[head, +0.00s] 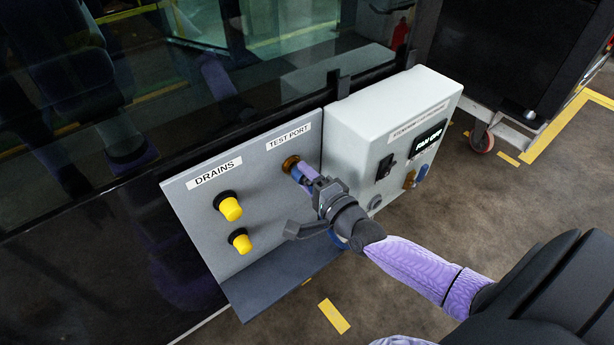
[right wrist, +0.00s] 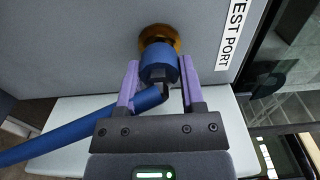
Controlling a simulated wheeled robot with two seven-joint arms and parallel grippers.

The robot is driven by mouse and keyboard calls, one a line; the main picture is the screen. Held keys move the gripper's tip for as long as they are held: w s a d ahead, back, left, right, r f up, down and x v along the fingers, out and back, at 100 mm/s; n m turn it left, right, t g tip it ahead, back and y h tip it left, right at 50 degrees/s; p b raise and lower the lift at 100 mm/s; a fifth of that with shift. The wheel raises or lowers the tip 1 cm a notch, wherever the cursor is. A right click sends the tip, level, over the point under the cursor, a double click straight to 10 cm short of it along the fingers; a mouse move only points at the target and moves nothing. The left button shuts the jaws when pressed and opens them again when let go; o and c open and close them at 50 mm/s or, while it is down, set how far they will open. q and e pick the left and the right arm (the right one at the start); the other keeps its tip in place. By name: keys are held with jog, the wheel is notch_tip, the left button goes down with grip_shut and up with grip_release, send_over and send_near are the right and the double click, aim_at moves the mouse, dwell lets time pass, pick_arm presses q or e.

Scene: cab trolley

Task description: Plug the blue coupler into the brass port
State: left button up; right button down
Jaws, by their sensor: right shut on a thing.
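The brass port (head: 290,163) sits on the grey panel under the "TEST PORT" label; it also shows in the right wrist view (right wrist: 158,34). My right gripper (head: 304,178) is shut on the blue coupler (right wrist: 158,62), with one purple finger on each side of it. The coupler's front end is right at the brass port and covers its lower part. I cannot tell whether it is seated or only touching. A blue hose (right wrist: 80,130) runs from behind the coupler to the lower left in the right wrist view. My left gripper is not in view.
Two yellow caps (head: 230,208) stick out of the panel (head: 200,262) under the "DRAINS" label. A pale grey control box (head: 350,120) with switches stands right of the port. A dark ledge (head: 270,283) juts out below. Open floor lies to the right.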

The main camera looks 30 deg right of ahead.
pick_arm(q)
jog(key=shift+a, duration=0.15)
pick_arm(e)
jog(key=shift+w, duration=0.2)
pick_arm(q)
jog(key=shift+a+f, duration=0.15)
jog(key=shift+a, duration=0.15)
pick_arm(e)
jog(key=shift+w, duration=0.2)
jog(key=shift+c, duration=0.6)
grip_release()
jog(key=shift+w, duration=0.1)
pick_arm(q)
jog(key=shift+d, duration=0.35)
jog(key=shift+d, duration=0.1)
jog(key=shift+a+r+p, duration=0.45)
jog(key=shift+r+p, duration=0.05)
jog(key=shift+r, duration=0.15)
pick_arm(e)
jog(key=s, duration=1)
jog(key=shift+d, duration=0.35)
